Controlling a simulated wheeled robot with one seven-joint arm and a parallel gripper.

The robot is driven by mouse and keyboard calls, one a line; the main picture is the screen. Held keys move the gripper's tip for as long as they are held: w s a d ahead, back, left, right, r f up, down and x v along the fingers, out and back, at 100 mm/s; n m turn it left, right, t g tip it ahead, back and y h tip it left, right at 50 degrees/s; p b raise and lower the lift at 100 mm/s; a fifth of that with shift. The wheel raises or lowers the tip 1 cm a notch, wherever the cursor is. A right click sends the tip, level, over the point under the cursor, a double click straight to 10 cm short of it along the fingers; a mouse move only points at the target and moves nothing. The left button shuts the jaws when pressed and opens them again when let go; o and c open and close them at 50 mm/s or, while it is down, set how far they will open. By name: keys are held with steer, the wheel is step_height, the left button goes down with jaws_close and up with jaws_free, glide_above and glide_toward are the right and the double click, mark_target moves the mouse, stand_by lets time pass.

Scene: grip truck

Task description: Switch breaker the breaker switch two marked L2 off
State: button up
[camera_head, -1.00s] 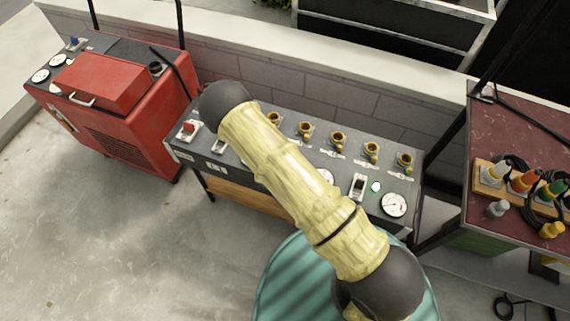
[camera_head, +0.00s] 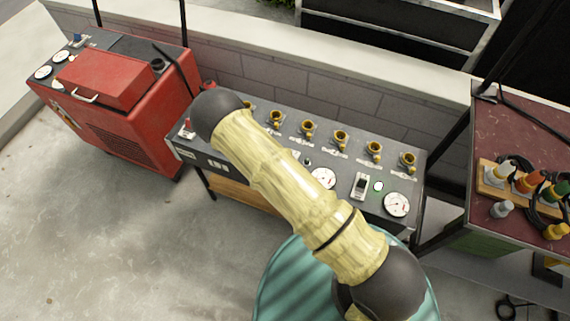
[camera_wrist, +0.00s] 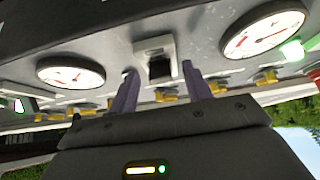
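In the wrist view a breaker switch (camera_wrist: 160,66), a black rocker in a pale plate, sits on the dark panel between two round gauges. It lies in the gap between the fingertips of my gripper (camera_wrist: 159,74). The fingers are apart and hold nothing; contact with the switch cannot be told. A small lamp by the left fingertip looks unlit. No L2 mark is legible. In the head view the grey panel (camera_head: 274,150) shows another switch (camera_head: 361,186) at right with a lit green lamp (camera_head: 378,186). My arm hides my gripper and part of the panel.
Gauges (camera_head: 323,178) and a row of yellow sockets (camera_head: 341,138) lie on the panel. A red machine (camera_head: 130,105) stands at left, a red-topped table (camera_head: 520,130) with plugs at right. A block wall runs behind. The floor at front left is clear.

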steer(key=shift+r, duration=0.15)
steer(key=v, duration=1.7)
steer(key=shift+s+b, duration=0.2)
steer(key=shift+b, duration=0.15)
steer(key=s+d+r+n+g+y, duration=0.1)
steer(key=s+d+r+n+g, duration=0.1)
steer(key=d+r, duration=0.8)
steer(key=s+d+r+n+g+y, duration=0.1)
steer(key=s+d+r+n, duration=0.1)
steer(key=d+r, duration=0.8)
steer(key=shift+s+d+g, duration=0.25)
steer(key=shift+s+g, duration=0.15)
